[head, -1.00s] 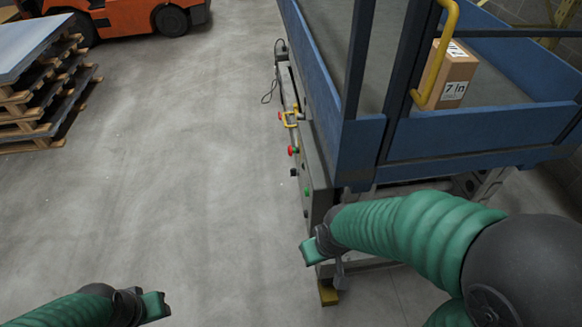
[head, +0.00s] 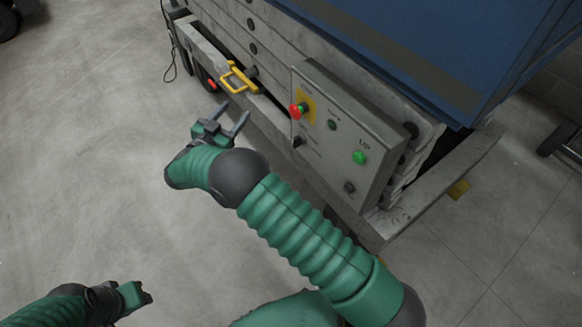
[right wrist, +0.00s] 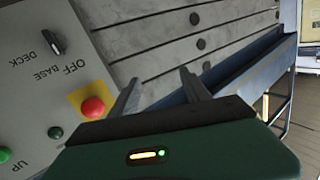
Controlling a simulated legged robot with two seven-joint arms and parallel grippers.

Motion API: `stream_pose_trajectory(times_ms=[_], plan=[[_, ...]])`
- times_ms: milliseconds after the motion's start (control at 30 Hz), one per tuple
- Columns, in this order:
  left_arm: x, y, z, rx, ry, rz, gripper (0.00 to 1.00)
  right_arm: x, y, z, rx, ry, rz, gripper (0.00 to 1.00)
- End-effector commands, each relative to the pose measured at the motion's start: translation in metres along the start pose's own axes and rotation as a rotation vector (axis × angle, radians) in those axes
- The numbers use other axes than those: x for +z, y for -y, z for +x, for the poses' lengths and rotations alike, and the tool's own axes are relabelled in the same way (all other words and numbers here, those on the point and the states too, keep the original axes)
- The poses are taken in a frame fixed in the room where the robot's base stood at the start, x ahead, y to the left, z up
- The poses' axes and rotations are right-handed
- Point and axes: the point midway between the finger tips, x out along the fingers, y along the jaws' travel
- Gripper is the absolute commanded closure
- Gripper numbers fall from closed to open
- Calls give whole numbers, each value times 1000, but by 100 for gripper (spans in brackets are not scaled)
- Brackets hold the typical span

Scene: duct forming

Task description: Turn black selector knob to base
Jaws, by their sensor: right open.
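The black selector knob (head: 297,141) sits near the lower left of the grey control panel (head: 320,150). In the right wrist view the knob (right wrist: 53,41) shows upper left, beside labels DECK, OFF and BASE; I cannot tell which it points at. My right gripper (head: 234,112) is open and empty, left of the panel and apart from the knob. Its two fingers (right wrist: 161,88) show in the wrist view with nothing between them. My left gripper (head: 140,295) is low at the left, far from the panel; its jaws are unclear.
A red mushroom button (head: 298,111) on a yellow plate is above the knob. A green UP button (head: 360,157) and dark buttons share the panel. A yellow handle (head: 240,78) juts out left of it. The blue lift platform (head: 440,50) overhangs.

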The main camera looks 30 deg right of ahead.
Motion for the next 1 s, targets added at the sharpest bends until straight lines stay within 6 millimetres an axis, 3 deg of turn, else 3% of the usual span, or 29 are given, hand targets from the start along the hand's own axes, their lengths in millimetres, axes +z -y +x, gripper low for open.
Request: stream_pose_trajectory(times_ms=[33,100,200,267,367,800,1000], plan=[[10,0,42,0,-1,-1,64,61,-26,-17,133,-38,-24,45],[13,0,56,0,-1,-1,64,92,-58,-42,305,-73,-70,45],[15,0,64,0,-1,-1,64,113,-85,-66,449,-90,-121,45],[15,1,64,-1,-2,-2,64,115,-92,-70,487,-93,-136,45],[14,1,63,-1,-2,-2,64,111,-99,-62,501,-93,-139,45],[21,0,91,0,-2,-1,64,101,-152,35,501,-94,-136,45],[23,1,100,0,-2,-2,64,95,-168,67,498,-93,-136,45]])
